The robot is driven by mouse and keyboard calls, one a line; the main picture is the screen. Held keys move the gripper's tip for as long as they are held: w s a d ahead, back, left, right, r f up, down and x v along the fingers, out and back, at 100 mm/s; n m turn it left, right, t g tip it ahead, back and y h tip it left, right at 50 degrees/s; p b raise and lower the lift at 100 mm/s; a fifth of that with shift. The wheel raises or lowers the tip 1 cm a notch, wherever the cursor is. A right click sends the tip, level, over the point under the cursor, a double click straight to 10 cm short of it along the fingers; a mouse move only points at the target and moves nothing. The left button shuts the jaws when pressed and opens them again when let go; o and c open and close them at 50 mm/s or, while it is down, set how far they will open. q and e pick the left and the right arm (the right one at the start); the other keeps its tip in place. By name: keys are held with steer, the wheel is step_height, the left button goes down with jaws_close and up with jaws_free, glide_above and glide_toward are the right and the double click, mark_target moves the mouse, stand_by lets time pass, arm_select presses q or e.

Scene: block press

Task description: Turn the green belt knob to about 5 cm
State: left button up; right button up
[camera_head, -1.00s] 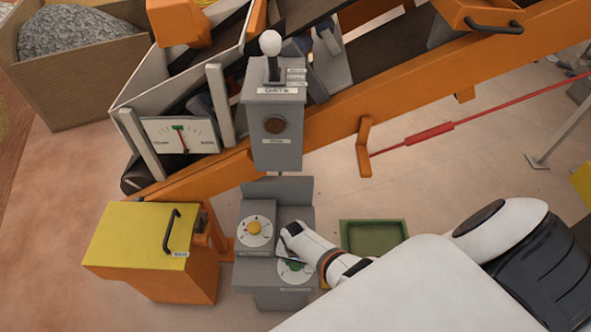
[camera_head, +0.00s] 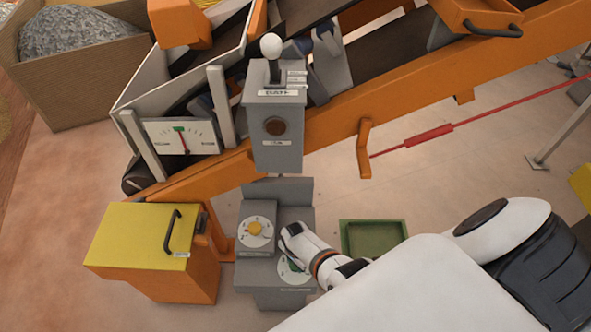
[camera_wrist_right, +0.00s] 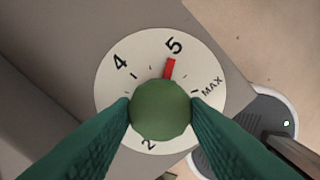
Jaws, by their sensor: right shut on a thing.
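The green belt knob (camera_wrist_right: 160,108) sits in the middle of a pale dial (camera_wrist_right: 115,87) in the right wrist view. The dial carries the marks 2, 4, 5 and MAX. The red pointer (camera_wrist_right: 169,68) is almost at the 5, just below the numeral. My right gripper (camera_wrist_right: 160,112) is shut on the knob, one finger on each side. In the head view the right gripper (camera_head: 292,250) reaches over the dial with the green knob (camera_head: 291,268), which is partly hidden by it. The left gripper is not in view.
A yellow knob (camera_head: 255,228) on its own dial stands just left of my right gripper. A grey lever box (camera_head: 275,130) rises behind. A yellow-topped orange box (camera_head: 140,235) is at the left. A green tray (camera_head: 374,238) lies to the right.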

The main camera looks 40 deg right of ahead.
steer(key=shift+w, duration=0.1)
steer(key=o, duration=1)
steer(key=shift+c, duration=0.2)
steer(key=shift+r+p, duration=0.35)
steer(key=shift+r, duration=0.2)
step_height(320, 180, up, 11)
steer(key=p, duration=0.3)
